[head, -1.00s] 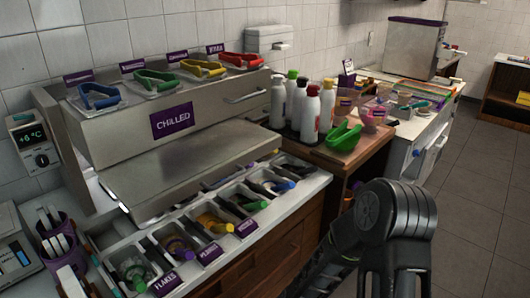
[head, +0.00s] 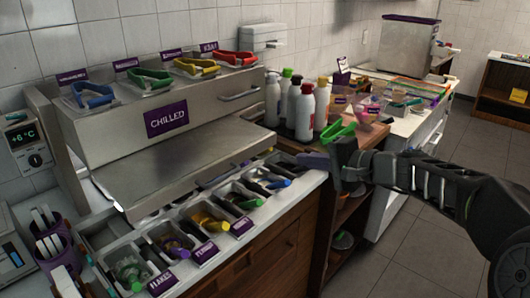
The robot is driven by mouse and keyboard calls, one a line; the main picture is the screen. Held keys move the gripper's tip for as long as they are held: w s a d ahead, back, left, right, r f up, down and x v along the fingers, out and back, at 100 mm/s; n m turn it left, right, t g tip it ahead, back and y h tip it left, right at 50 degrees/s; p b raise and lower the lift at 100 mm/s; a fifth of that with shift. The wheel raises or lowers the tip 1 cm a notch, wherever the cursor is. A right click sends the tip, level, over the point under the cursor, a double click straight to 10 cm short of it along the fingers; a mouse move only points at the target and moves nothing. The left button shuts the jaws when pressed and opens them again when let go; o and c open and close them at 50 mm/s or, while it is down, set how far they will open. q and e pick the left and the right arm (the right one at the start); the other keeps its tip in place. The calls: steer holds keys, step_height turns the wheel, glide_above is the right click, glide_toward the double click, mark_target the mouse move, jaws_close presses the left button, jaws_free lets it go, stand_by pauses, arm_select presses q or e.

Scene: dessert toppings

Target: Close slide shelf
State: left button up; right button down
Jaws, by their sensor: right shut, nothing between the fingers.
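A flat steel slide shelf (head: 185,176) juts out from under the steel unit (head: 90,138) with the purple CHILLED label (head: 167,119). It hangs over the back of the row of topping bins. My right gripper (head: 302,160) is shut and empty, to the right of the shelf and apart from it. It points left, over the right end of the counter, near the white bottles. My left gripper is not in view.
Open topping bins (head: 211,222) with coloured-handled tools line the counter front. White bottles (head: 305,112) and a green scoop (head: 338,131) stand close to my right gripper. Coloured tongs (head: 150,79) lie on top of the unit. The floor at right is open.

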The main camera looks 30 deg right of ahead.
mark_target(256, 151)
steer(key=shift+w+a, duration=0.1)
steer(key=shift+w, duration=0.05)
steer(key=p+x, duration=0.1)
steer(key=x, duration=0.3)
steer(key=p+x, duration=0.1)
steer(key=x, duration=0.4)
steer(key=r+p+x, duration=0.1)
steer(key=x, duration=0.3)
steer(key=shift+w+a+f, duration=0.15)
steer(key=shift+w, duration=0.25)
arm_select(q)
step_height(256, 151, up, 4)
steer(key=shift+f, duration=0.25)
